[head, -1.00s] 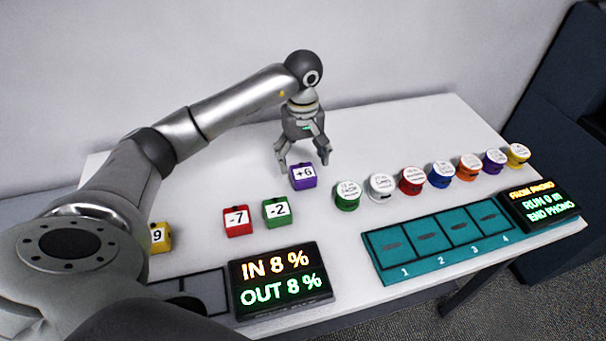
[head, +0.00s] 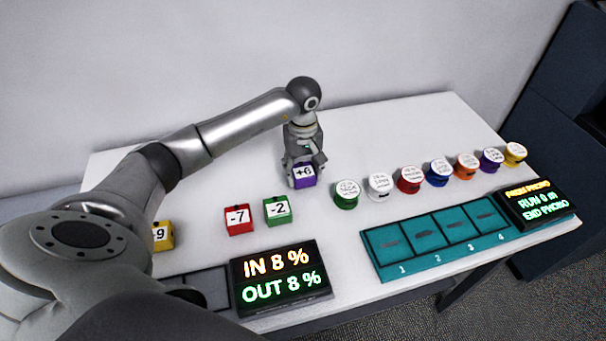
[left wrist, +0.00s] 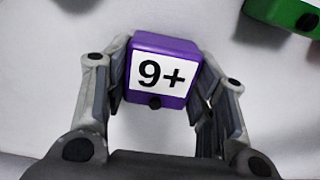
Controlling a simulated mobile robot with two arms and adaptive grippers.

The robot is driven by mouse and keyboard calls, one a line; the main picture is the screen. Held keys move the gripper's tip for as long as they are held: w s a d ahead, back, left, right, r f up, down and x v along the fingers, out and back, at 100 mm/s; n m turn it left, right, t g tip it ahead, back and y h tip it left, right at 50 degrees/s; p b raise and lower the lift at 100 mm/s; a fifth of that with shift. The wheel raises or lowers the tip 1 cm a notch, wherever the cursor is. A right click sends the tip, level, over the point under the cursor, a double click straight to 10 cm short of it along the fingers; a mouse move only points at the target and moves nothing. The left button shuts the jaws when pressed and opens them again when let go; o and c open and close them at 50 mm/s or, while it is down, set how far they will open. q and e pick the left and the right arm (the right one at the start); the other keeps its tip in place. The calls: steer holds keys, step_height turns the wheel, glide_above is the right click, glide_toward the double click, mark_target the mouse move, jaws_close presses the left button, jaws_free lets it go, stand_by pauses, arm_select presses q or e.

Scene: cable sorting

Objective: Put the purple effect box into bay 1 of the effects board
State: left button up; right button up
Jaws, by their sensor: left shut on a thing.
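The purple effect box (head: 304,176), labelled +6, stands on the white table near its back middle. My left gripper (head: 303,168) reaches down over it and is shut on it. In the left wrist view the purple box (left wrist: 163,68) sits between the two fingers, its label upside down. The effects board (head: 208,286) seems to be the grey-bayed one at the front left, beside the dark IN/OUT display (head: 281,277). My own arm covers much of this board, and I cannot read its bay numbers. My right gripper is not in view.
A green box (head: 278,211), a red box (head: 239,219) and a yellow box (head: 163,236) stand in front of and left of the purple one. Several coloured round spools, from a green one (head: 346,195) rightward, line the right side. A teal numbered board (head: 384,263) lies at front right.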

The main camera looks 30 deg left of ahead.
mark_target(304, 172)
arm_select(q)
steer(key=c, duration=0.3)
steer(key=shift+r, duration=0.1)
steer(key=shift+c, duration=0.2)
steer(key=shift+w+r+b, duration=0.1)
steer(key=shift+r+b, duration=0.3)
steer(key=shift+r, duration=0.15)
steer(key=r, duration=0.1)
steer(key=r+b, duration=0.1)
steer(key=shift+s+d+r, duration=0.25)
steer(key=shift+s+r, duration=0.05)
steer(key=s+d+r+b, duration=0.2)
steer(key=s+d+r, duration=0.6)
steer(key=s+r, duration=0.1)
steer(key=shift+s, duration=0.85)
